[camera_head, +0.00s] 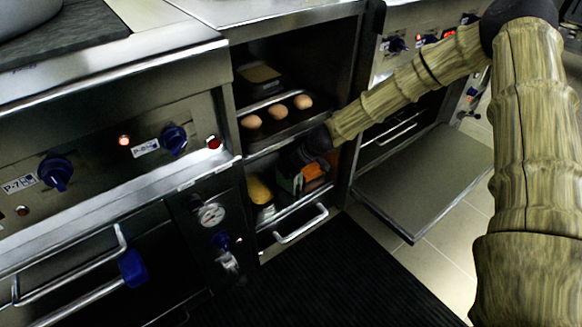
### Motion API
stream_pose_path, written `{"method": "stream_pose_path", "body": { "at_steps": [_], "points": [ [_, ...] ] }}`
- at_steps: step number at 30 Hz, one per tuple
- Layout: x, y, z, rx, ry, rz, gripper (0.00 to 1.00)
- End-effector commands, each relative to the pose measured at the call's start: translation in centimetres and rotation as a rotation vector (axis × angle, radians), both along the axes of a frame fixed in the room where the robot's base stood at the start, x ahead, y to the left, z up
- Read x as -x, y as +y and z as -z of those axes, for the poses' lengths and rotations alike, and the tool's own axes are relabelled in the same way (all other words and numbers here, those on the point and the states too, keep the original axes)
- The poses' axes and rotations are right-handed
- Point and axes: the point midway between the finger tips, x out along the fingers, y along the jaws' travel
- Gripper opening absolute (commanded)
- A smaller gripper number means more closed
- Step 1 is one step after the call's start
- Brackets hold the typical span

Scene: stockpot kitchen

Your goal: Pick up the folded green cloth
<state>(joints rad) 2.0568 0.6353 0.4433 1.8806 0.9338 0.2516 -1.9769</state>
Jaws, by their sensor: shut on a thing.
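My gripper (299,161) is a dark shape at the end of my arm, reaching into the lower shelf space of the open cabinet. A small green thing with a pale edge (291,184), which I take to be the folded green cloth, shows just below the gripper. My gripper appears shut on it. The fingers are dark and largely blend into the shadow, so their exact hold is hard to make out. Most of the cloth is hidden.
An orange item (314,173) lies right beside the gripper, and a yellow item (259,190) stands left. A tray (287,131) with three eggs is on the shelf above. An open oven door (425,185) juts out at right. A black mat (325,275) covers the floor.

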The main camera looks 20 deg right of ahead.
Motion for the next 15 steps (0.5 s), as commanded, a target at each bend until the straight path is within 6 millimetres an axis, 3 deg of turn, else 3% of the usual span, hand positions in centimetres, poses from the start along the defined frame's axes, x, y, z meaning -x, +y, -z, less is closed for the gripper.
{"method": "stream_pose_path", "body": {
  "at_steps": [8,15],
  "points": [
    [2.8,-1.7,-0.4,-0.002,0.001,0.002,0.10],
    [7.3,-4.5,-0.6,-0.002,0.001,0.001,0.10]
  ]
}}
